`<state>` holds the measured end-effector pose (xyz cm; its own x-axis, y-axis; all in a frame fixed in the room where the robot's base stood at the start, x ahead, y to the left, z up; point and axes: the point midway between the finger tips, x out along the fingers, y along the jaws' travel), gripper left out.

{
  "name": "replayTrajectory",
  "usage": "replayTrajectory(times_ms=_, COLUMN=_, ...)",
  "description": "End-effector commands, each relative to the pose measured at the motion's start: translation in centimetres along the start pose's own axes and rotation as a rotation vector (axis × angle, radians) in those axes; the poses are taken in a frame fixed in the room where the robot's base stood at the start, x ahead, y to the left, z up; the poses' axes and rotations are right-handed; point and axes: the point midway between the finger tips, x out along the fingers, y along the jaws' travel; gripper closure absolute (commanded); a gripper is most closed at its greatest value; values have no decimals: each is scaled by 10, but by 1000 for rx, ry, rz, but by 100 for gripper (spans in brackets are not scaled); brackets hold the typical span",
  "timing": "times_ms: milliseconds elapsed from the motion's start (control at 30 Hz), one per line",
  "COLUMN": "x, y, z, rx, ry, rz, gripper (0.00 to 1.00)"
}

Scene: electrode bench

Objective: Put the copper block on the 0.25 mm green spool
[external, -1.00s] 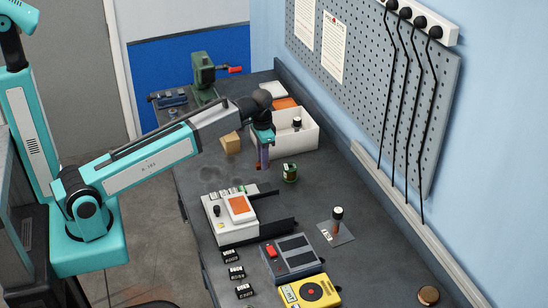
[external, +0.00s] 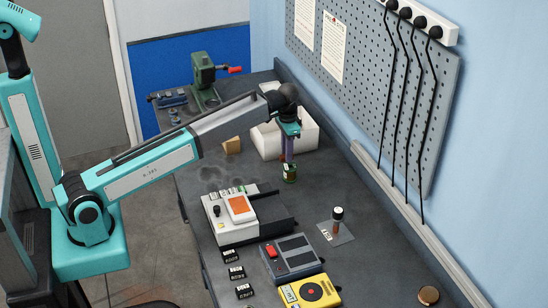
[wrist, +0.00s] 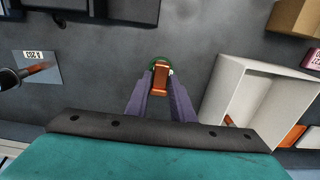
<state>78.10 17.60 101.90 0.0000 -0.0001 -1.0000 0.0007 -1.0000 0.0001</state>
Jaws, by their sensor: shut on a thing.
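My gripper (external: 289,160) points down directly above the green spool (external: 289,174) on the dark bench. In the wrist view the purple fingers (wrist: 161,90) are shut on the copper block (wrist: 161,76). The green rim of the spool (wrist: 154,63) shows around and behind the block, so the two line up closely. In the external view the fingers largely hide the block. I cannot tell whether the block touches the spool top. The spool stands upright, and its size label is not readable.
A white open box (external: 268,140) stands just behind the gripper, with a tan block (external: 231,145) to its left. A white device with an orange screen (external: 239,206) lies in front. Bench right of the spool is clear.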

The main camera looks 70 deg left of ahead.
Motion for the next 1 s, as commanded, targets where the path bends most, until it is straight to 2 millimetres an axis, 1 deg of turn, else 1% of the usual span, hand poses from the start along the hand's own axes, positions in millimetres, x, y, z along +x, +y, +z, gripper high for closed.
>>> replayTrajectory(times_ms=33, x=0, y=-1, z=-6, rx=0, ry=0, rz=0, gripper=100)
replayTrajectory(times_ms=100, x=1, y=-2, z=-9, rx=0, ry=0, rz=0, gripper=100)
replayTrajectory(times_ms=567, x=1, y=-2, z=-12, rx=0, ry=0, rz=0, gripper=100)
replayTrajectory(times_ms=733, x=2, y=-5, z=-21, rx=0, ry=0, rz=0, gripper=100)
replayTrajectory(times_ms=900, x=25, y=-4, z=-19, rx=0, ry=0, rz=0, gripper=100)
replayTrajectory(times_ms=1000, x=33, y=-4, z=-19, rx=0, ry=0, rz=0, gripper=100)
